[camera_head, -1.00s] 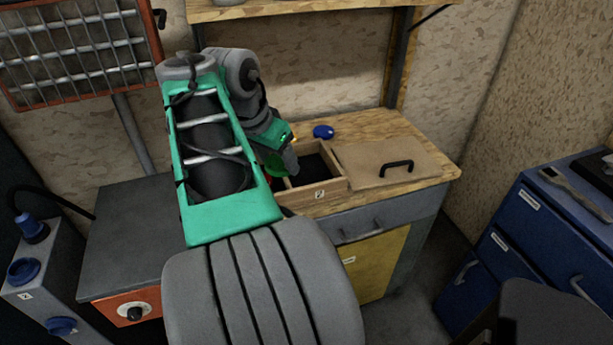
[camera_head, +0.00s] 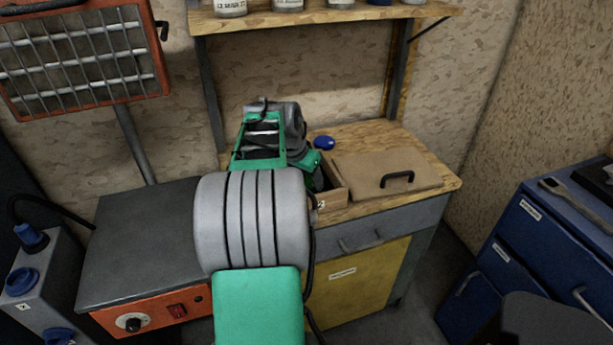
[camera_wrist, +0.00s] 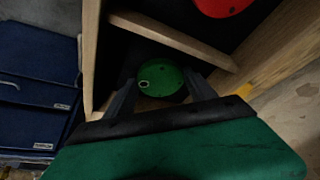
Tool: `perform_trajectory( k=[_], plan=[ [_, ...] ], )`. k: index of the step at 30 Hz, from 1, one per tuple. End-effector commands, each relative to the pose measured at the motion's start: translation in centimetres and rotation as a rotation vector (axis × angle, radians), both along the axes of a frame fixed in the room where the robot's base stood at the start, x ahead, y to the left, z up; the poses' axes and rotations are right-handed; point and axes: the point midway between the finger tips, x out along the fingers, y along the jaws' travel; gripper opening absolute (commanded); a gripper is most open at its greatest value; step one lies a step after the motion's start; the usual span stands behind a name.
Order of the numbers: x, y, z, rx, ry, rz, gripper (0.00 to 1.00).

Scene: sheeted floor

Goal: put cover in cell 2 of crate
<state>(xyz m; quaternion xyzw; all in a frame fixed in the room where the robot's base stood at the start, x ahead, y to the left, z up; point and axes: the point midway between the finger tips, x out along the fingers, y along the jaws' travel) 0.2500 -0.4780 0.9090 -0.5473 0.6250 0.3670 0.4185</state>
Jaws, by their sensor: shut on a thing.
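The green round cover (camera_wrist: 160,78) is between the fingertips of my gripper (camera_wrist: 162,92) in the wrist view. My gripper is shut on it. The wooden crate (camera_head: 334,198) stands on the workbench, with a number label (camera_head: 321,204) on its front, partly hidden by my arm. In the wrist view, the crate wall (camera_wrist: 272,48) and a divider (camera_wrist: 172,38) surround the dark cells. The cover appears in the cell on the near side of the divider; its height above the cell floor is unclear. My arm hides the gripper's tips in the head view.
A red disc (camera_wrist: 224,6) lies in the cell beyond the divider. A blue disc (camera_head: 324,143) lies on the bench behind the crate. A brown board (camera_head: 365,170) with a black handle (camera_head: 397,179) lies right of the crate. A shelf (camera_head: 320,14) hangs above.

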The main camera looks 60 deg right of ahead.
Motion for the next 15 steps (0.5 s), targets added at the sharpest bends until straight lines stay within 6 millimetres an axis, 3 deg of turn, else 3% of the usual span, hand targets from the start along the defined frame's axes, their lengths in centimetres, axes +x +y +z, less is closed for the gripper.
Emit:
perform_trajectory(
  k=[8, 9, 15],
  plan=[
    [0.01, -0.04, -0.29, -0.003, -0.001, -0.001, 0.04],
    [0.0, -0.02, -0.18, -0.002, 0.0, 0.0, 0.67],
    [0.0, -0.02, -0.15, -0.002, 0.0, 0.0, 0.84]
  ],
)
